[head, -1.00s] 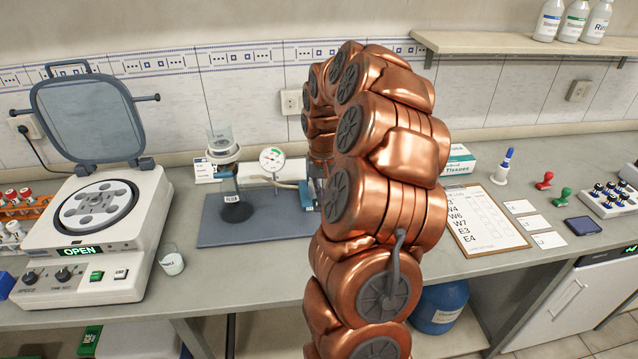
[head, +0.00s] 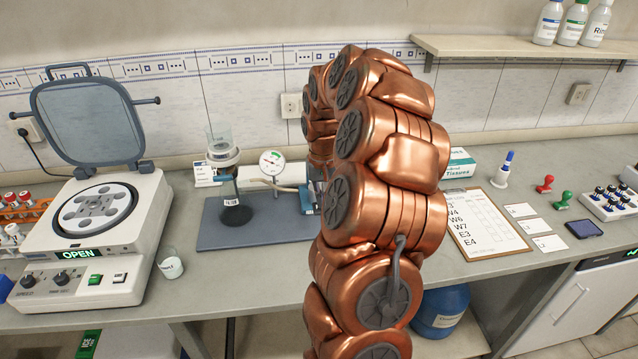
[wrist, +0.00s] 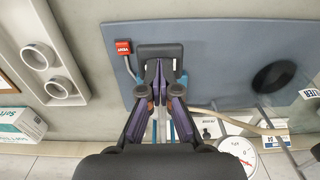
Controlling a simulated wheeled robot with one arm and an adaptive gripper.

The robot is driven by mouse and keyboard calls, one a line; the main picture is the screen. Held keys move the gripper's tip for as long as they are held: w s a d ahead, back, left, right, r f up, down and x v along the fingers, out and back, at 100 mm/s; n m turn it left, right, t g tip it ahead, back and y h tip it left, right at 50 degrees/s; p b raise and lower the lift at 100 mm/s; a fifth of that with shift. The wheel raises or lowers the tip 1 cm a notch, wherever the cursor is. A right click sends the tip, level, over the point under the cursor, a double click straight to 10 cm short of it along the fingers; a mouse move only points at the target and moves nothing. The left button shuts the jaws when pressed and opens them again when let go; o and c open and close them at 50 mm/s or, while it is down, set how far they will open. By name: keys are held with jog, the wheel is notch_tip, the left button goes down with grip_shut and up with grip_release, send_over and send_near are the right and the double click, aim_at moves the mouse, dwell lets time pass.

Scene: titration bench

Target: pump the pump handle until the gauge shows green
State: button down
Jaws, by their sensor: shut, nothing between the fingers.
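A dark grey bar, apparently the pump handle (wrist: 160,50), lies across the top middle of the wrist view. My gripper (wrist: 160,66) is shut with nothing between its fingers. Its tips are right at the bar's edge; I cannot tell whether they touch it. In the head view my copper arm hides the gripper and most of the pump. The round white gauge (head: 271,162) stands left of my arm with a green zone on its dial. It also shows in the wrist view (wrist: 238,150), partly cut off by my wrist. I cannot read its needle clearly.
The blue-grey mat (head: 262,232) carries the pump and a flask assembly (head: 232,190) left of the gauge. A red vent tag (wrist: 123,46) sits beside the handle. An open centrifuge (head: 100,235) and a small beaker (head: 171,265) stand left; a clipboard (head: 485,228) lies right.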

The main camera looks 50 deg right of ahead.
jog(key=shift+r, duration=3.5)
jog(key=shift+f+b, duration=2.2)
jog(key=shift+f, duration=1.75)
jog(key=shift+r, duration=0.1)
jog(key=shift+r+p, duration=0.7)
jog(key=shift+r, duration=3.2)
jog(key=shift+f, duration=0.2)
